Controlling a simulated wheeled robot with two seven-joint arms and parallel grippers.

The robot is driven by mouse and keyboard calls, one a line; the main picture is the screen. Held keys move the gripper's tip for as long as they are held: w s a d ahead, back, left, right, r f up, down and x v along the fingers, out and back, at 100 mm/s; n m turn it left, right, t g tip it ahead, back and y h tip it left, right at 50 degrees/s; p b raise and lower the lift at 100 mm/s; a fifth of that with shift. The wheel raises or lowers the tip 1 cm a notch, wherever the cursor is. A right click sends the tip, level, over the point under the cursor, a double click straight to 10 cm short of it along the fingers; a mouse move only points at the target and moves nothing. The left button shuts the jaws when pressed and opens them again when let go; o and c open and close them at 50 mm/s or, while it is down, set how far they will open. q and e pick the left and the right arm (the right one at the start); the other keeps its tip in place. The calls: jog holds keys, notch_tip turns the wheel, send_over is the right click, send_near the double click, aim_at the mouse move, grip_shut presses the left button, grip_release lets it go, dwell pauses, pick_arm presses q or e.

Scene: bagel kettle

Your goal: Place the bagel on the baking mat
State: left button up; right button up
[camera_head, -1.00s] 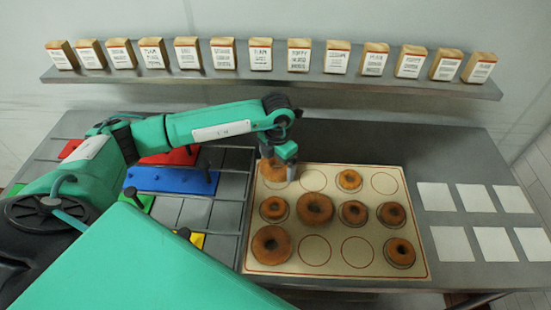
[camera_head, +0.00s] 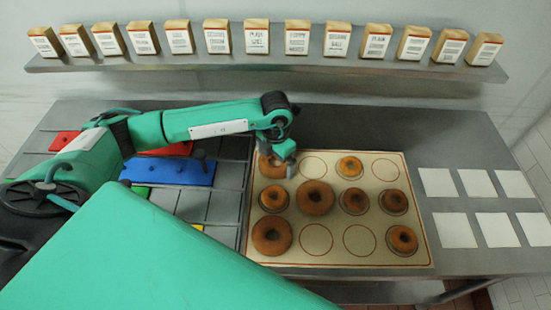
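The beige baking mat (camera_head: 337,257) with red-outlined circles lies on the metal table. A brown bagel (camera_head: 268,170) is at the mat's back left circle, partly hidden by my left gripper (camera_head: 280,164). The gripper points down at this bagel, its fingers at the bagel's right side; I cannot tell whether they are shut on it. Other bagels sit on the mat: a full middle row with a larger one (camera_head: 316,197), one at the back (camera_head: 349,167), and front ones at left (camera_head: 272,235) and right (camera_head: 401,240). Two back and two front circles are bare. My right gripper is not in view.
Left of the mat is a grey grid surface with a blue block (camera_head: 170,172), red blocks (camera_head: 63,140) and small green and yellow pieces. White square sheets (camera_head: 454,230) lie at right. A wall shelf (camera_head: 200,63) with several labelled packages runs along the back.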

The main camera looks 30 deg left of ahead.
pick_arm(q)
jog(key=shift+r, duration=0.7)
notch_tip(320, 180, up, 7)
jog(key=b, duration=0.1)
jog(key=shift+f+b, duration=0.15)
jog(key=shift+b, duration=0.25)
jog(key=shift+s+f, duration=0.1)
